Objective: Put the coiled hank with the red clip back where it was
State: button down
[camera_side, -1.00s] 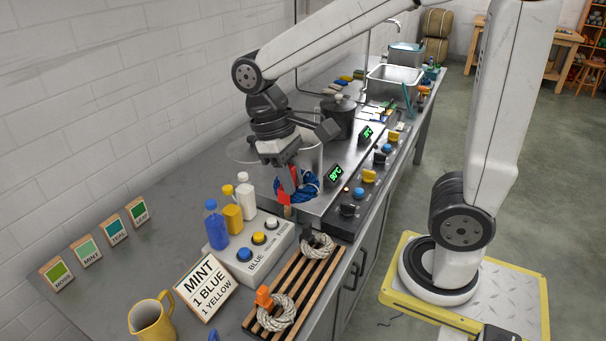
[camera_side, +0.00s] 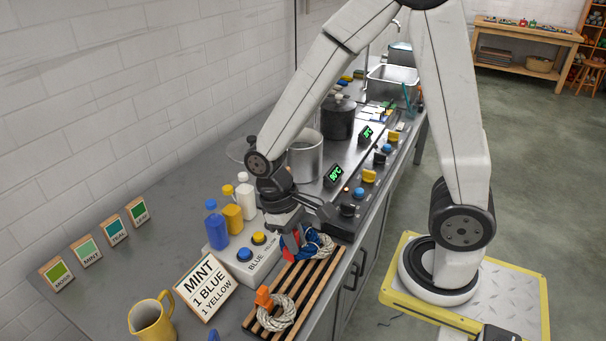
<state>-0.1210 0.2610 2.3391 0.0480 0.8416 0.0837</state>
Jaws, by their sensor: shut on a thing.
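My gripper (camera_side: 287,236) is shut on the coiled hank with the red clip. The hank's yarn is deep blue (camera_side: 313,241), and a bit of the red clip (camera_side: 291,256) shows at the fingers. The blue hank is low at the far end of the slatted wooden rack (camera_side: 300,289), close against an undyed cream hank (camera_side: 326,249). I cannot tell whether it touches the slats. Another cream hank with an orange clip (camera_side: 264,297) lies on the rack's near end. My gripper hides part of the blue hank.
A steel pot (camera_side: 305,157) stands behind my gripper, with a green display (camera_side: 335,175) beside it. Left of the rack are a dispenser box (camera_side: 262,263) with bottles and buttons, and a MINT sign (camera_side: 206,286). A yellow jug (camera_side: 151,317) stands at the front.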

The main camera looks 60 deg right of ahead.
jog(key=shift+f, duration=2.4)
jog(key=shift+f, duration=2.2)
jog(key=shift+f, duration=0.15)
jog(key=shift+f, duration=1.65)
jog(key=shift+f, duration=0.1)
jog(key=c, duration=0.6)
grip_release()
